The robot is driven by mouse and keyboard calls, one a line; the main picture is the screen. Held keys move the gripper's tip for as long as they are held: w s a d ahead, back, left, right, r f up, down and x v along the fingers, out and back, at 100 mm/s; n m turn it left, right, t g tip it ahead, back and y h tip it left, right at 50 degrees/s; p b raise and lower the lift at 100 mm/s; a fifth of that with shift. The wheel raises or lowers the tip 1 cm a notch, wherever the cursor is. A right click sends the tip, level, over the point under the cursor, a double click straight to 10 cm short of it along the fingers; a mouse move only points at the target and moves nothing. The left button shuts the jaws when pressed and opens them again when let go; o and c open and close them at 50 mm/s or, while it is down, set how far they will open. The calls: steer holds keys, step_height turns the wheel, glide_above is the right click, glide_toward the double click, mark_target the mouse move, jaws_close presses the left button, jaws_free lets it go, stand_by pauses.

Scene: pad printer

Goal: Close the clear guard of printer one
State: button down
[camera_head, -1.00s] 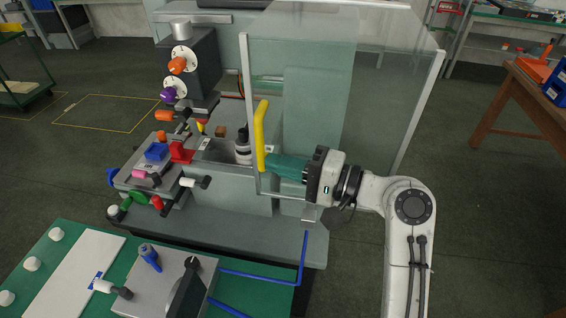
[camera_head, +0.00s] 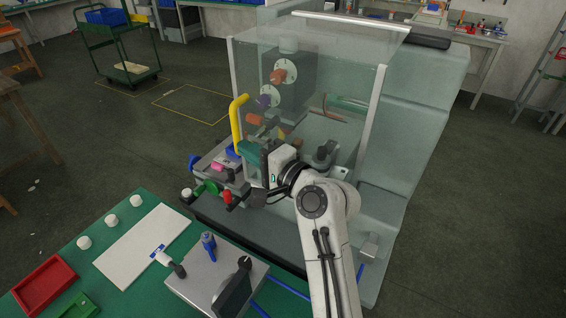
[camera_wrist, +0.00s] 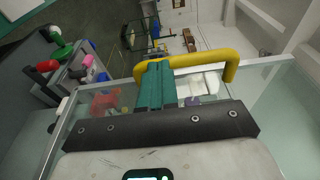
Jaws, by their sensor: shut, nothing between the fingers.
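The clear guard (camera_head: 350,85) has pale frame edges and stands across the printer, with the orange and purple knobs showing through it. Its yellow handle (camera_head: 236,124) is upright on the guard's left edge in the head view. My gripper (camera_head: 248,152) has teal fingers, shut and empty, at the handle's lower part. In the wrist view the handle (camera_wrist: 204,60) crosses just beyond the fingertips (camera_wrist: 154,68), at or very near contact. The printer's dark head (camera_head: 290,68) is behind the clear panel. My wrist hides part of the printer's lower front.
A green bench (camera_head: 135,275) in front holds a white board (camera_head: 142,246), several white caps and a grey box with a blue knob (camera_head: 208,243). A green cart (camera_head: 125,55) stands back left.

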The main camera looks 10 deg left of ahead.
steer(key=x, duration=0.3)
steer(key=shift+s+a+r, duration=0.15)
steer(key=shift+s+a, duration=0.1)
steer(key=shift+a, duration=0.05)
steer(key=shift+r, duration=0.1)
